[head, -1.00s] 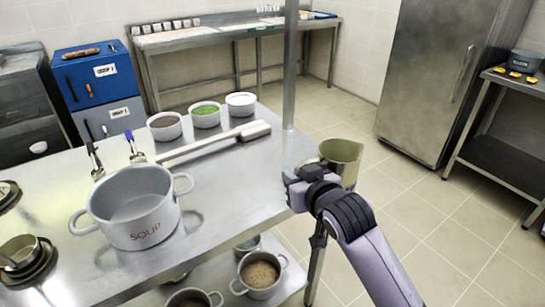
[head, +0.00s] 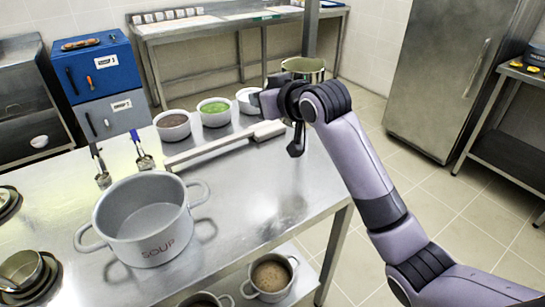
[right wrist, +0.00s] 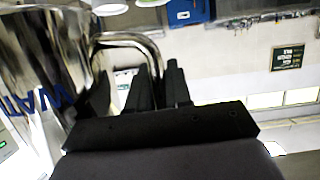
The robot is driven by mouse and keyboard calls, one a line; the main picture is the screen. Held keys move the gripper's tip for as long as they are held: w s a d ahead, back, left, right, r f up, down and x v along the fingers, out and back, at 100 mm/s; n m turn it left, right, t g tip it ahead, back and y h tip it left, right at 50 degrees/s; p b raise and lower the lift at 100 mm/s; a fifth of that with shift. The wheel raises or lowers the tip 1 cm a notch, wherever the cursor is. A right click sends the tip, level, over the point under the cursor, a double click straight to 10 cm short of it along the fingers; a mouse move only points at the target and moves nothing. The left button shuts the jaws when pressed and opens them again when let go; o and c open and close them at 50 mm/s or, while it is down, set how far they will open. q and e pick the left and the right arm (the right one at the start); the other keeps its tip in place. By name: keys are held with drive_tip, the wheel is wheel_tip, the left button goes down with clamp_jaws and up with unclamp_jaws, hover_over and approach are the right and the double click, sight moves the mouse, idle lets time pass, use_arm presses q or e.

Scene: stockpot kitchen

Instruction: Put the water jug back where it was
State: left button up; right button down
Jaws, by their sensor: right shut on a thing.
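The metal water jug (head: 303,68) is held above the far right part of the steel table (head: 285,195), behind my right gripper (head: 290,98). In the head view mostly its rim and upper wall show; my gripper and arm hide the rest. In the right wrist view the shiny jug (right wrist: 55,60), with blue letters "WAT", fills the left side. My right gripper (right wrist: 155,85) is shut on its curved handle (right wrist: 125,40). My left gripper is not in view.
A grey pot marked SOUP (head: 148,222) stands at the table's left. A long paddle (head: 225,143) lies behind it, before the brown bowl (head: 172,125), green bowl (head: 214,111) and white bowl (head: 248,100). The table's right front area is clear. A fridge (head: 450,75) stands right.

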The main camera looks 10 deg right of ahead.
wheel_tip(320, 180, down, 15)
drive_tip(key=shift+r, duration=0.1)
idle(0.3)
drive_tip(key=shift+f, duration=0.2)
drive_tip(key=c, duration=1.1)
unclamp_jaws()
drive_tip(key=shift+o, duration=0.2)
drive_tip(key=shift+s+d+r, duration=0.15)
drive_tip(key=shift+s+r, duration=0.1)
drive_tip(key=shift+s, duration=0.1)
drive_tip(key=v, duration=1.1)
drive_tip(key=shift+s, duration=0.1)
